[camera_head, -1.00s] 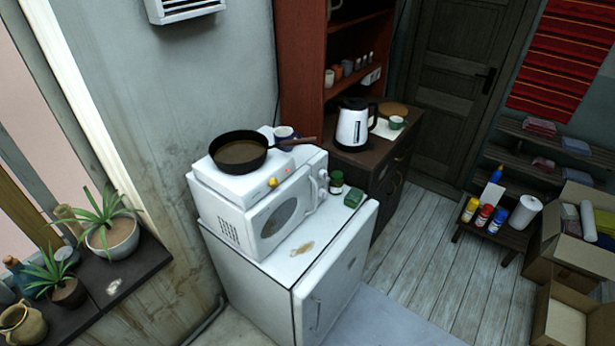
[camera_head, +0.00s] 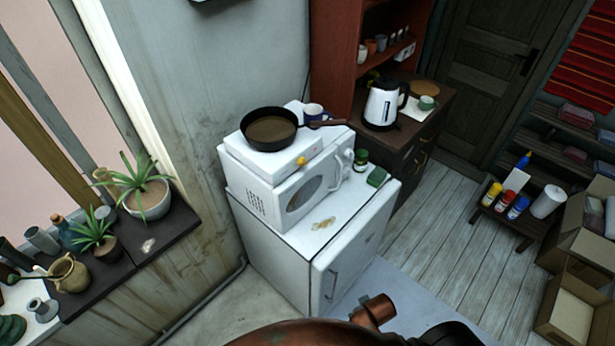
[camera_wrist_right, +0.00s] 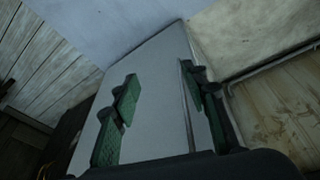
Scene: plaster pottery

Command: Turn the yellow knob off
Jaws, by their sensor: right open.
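The yellow knob (camera_head: 301,161) is on the front of a white hot plate (camera_head: 270,158) that sits on a white microwave (camera_head: 292,195). A dark frying pan (camera_head: 270,129) rests on the hot plate, its handle pointing right. The microwave stands on a small white fridge (camera_head: 330,245). In the right wrist view my right gripper (camera_wrist_right: 161,92) is open, its green-padded fingers apart with nothing between them. The fridge's pale surface (camera_wrist_right: 155,85) shows behind them. The knob is not in the wrist view. My left gripper is not in view.
A green jar (camera_head: 361,158) and a green sponge-like block (camera_head: 377,177) are on the fridge top. A blue-and-white mug (camera_head: 314,112) is behind the pan. A kettle (camera_head: 383,104) stands on the dark cabinet at right. Potted plants (camera_head: 147,198) line the left sill.

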